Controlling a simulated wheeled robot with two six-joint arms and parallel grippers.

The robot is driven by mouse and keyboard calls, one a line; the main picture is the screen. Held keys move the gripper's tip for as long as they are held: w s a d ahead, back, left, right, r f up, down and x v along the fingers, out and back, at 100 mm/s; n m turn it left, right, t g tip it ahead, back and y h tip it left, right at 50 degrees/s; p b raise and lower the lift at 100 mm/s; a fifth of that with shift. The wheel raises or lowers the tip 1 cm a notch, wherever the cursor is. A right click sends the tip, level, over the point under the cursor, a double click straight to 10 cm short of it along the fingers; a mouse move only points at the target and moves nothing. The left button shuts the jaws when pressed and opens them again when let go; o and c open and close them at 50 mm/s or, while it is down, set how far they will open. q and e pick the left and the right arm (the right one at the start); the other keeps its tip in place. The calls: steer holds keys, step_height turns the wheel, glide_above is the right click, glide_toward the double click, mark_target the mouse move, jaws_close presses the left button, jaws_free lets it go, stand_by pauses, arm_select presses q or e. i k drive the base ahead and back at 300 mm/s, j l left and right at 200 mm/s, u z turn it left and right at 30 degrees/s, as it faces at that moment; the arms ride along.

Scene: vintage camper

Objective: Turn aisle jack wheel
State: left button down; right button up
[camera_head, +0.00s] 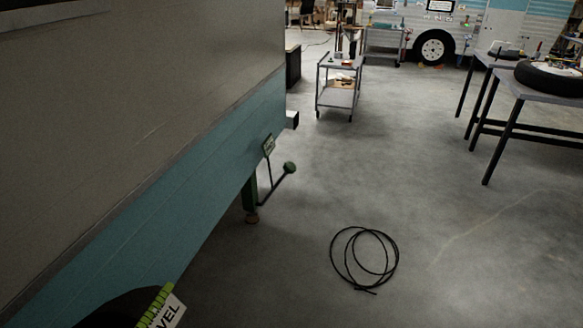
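A green jack leg (249,193) stands under the lower edge of the camper's blue side panel (170,215), its brown foot (251,218) at the floor. A thin dark crank (274,187) runs from beside the leg up to a round green knob (290,167). A small pale tag (268,145) with unreadable marks is just above it. I cannot tell which part is the jack wheel. Neither of my grippers is in view.
A coiled black cable (364,260) lies on the open concrete floor right of the jack. A dark tyre (115,311) and a partly readable "VEL" sign (163,313) show at the bottom left. A cart (340,88) and a table (548,96) stand farther off.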

mark_target(289, 166)
steer(key=i+l+u, duration=0.25)
steer(key=l, duration=0.4)
steer(key=i+l+u, duration=0.2)
steer(key=l, duration=0.5)
steer(key=i+l+u, duration=0.1)
steer(key=l+u, duration=0.15)
steer(key=l, duration=0.45)
steer(key=l+u, duration=0.25)
steer(key=l, duration=0.5)
steer(key=i+u, duration=0.25)
steer(key=i, duration=0.4)
steer(key=i+l+u, duration=0.25)
steer(key=i, duration=0.4)
